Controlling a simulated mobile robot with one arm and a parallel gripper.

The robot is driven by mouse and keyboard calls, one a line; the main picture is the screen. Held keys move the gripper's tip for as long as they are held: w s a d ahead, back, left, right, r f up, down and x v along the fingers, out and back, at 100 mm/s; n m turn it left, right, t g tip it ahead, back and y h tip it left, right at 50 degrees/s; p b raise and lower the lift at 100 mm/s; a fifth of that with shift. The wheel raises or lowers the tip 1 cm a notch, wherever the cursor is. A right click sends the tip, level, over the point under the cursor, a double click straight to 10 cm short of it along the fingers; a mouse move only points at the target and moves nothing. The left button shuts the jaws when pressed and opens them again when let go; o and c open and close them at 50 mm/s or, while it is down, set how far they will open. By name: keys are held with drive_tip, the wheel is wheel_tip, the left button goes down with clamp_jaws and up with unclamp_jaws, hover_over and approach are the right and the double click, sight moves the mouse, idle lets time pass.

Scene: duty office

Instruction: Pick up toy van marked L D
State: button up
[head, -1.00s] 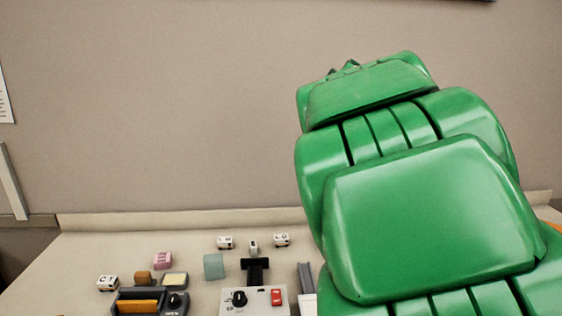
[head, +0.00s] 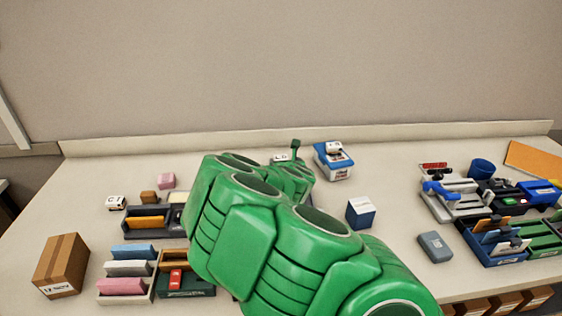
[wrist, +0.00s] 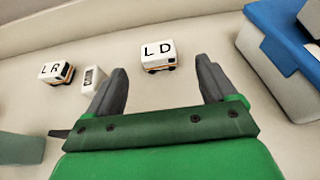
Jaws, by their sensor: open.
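The toy van marked L D (wrist: 158,52) is a small white van with black letters and an orange stripe. In the wrist view it stands on the table, ahead of my gripper (wrist: 160,72) and in line with the gap between the two dark fingers. The fingers are open and empty, and the van looks to be just beyond the tips. A second white van marked L R (wrist: 55,71) stands to the left. In the head view my green arm hides most of the gripper's surroundings.
A small white block (wrist: 92,78) stands close to the left finger. A blue and white container (wrist: 275,50) is at the right, also in the head view (head: 334,165). A blue box (head: 361,212) and a cardboard box (head: 60,265) stand on the table. Trays crowd both sides.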

sight(281, 158)
drive_tip(key=shift+a+f, duration=0.1)
drive_tip(key=shift+f, duration=0.2)
drive_tip(key=shift+w+a+f, duration=0.1)
drive_tip(key=shift+w+f, duration=0.1)
drive_tip(key=shift+w, duration=0.25)
drive_tip(key=shift+x, duration=3.35)
drive_tip(key=shift+r, duration=0.15)
drive_tip(key=c, duration=1.1)
drive_tip(key=shift+o, duration=0.2)
